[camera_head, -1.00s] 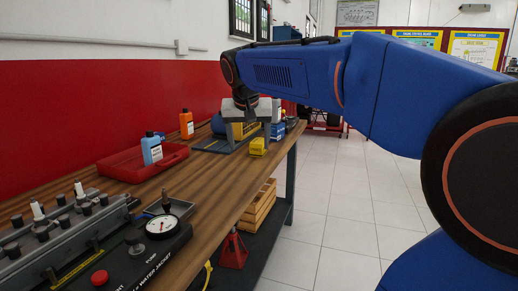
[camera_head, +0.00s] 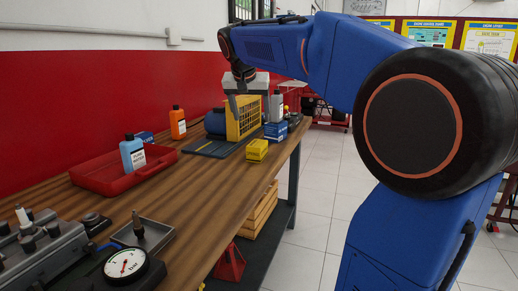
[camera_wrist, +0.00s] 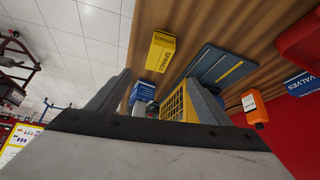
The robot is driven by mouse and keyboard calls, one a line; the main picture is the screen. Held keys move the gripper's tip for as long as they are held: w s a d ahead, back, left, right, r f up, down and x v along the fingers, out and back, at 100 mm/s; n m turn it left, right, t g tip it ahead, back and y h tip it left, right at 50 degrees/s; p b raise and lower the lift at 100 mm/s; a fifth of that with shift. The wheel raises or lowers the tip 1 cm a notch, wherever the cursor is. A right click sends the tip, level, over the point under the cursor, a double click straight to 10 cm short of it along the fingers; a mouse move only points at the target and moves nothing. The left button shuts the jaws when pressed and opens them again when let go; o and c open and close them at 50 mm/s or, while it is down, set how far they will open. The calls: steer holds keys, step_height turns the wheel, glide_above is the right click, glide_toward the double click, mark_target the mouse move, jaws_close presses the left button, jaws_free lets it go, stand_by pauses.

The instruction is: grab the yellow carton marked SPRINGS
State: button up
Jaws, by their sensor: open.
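The yellow carton (camera_head: 257,150) stands near the right edge of the wooden bench in the head view. In the wrist view, the yellow carton (camera_wrist: 160,52) shows SPRINGS lettering and appears beyond the fingertips. My gripper (camera_head: 249,106) is open, above and behind the carton, in front of the yellow grille of a machine. In the wrist view my gripper (camera_wrist: 161,76) has its two fingers spread apart with nothing held between them. The carton is clear of the fingers.
A yellow-grilled machine (camera_head: 238,122) on a grey base (camera_head: 205,147) stands behind the carton. A blue box (camera_head: 275,132) and a grey bottle (camera_head: 277,107) are close by. A red tray (camera_head: 105,178), blue bottle (camera_head: 132,153) and orange bottle (camera_head: 178,123) lie left. Bench in front of the carton is clear.

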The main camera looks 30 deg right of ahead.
glide_toward(257, 144)
steer(key=x, duration=0.5)
steer(key=shift+w+d, duration=0.1)
steer(key=shift+w, duration=0.15)
steer(key=shift+x, duration=3)
steer(key=shift+s, duration=0.15)
steer(key=c, duration=1.5)
